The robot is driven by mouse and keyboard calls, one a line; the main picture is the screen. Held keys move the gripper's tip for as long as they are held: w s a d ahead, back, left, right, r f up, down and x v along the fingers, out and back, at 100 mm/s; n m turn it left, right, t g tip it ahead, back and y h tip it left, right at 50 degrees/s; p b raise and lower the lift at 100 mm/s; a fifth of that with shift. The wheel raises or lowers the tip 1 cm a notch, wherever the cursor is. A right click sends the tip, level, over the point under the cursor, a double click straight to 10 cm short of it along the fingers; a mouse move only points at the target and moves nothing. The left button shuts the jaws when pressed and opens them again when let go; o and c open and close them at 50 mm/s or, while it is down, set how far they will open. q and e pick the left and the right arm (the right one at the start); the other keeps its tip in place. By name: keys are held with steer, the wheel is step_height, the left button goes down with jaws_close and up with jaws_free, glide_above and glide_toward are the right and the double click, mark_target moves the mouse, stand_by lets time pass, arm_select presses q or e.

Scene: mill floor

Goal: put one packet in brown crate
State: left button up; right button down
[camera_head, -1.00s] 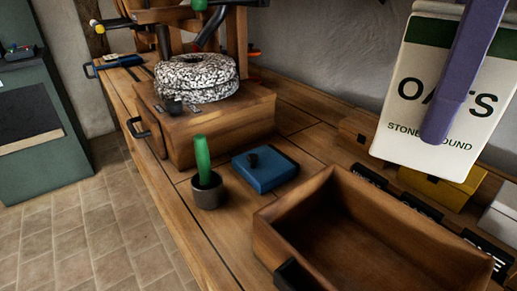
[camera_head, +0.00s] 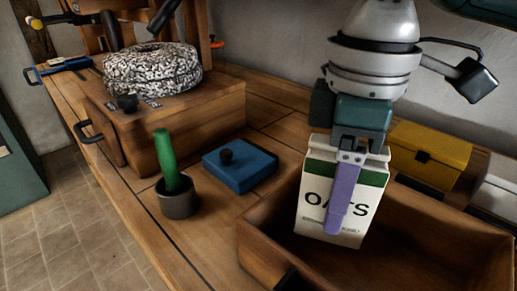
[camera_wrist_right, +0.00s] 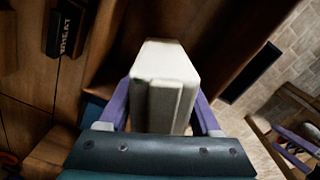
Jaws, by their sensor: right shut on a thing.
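The packet (camera_head: 318,215) is white with a green band and the word OATS. It hangs upright from my right gripper (camera_head: 343,195), whose purple finger lies across its front. In the head view its lower part is over the left part of the brown crate (camera_head: 262,254), below the far rim line; I cannot tell whether it touches the floor. In the right wrist view the pale packet (camera_wrist_right: 166,85) sits between the two purple fingers (camera_wrist_right: 163,112). The crate is open, and the part of it that shows is empty.
A blue lidded box (camera_head: 240,168) and a dark pot (camera_head: 178,199) with a green handle stand left of the crate. Behind them is a wooden mill with a speckled stone (camera_head: 152,72). A yellow box (camera_head: 430,153) and a white box (camera_head: 497,187) stand behind the crate.

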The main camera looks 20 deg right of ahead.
step_height(320, 180, down, 4)
steer(key=shift+b, duration=0.5)
steer(key=shift+f, duration=0.25)
steer(key=shift+f, duration=0.15)
steer(key=shift+c, duration=0.4)
jaws_free()
step_height(320, 180, up, 11)
steer(key=shift+w+r+p, duration=0.1)
steer(key=shift+r+p, duration=0.1)
steer(key=shift+p, duration=1.05)
steer(key=shift+r, duration=0.5)
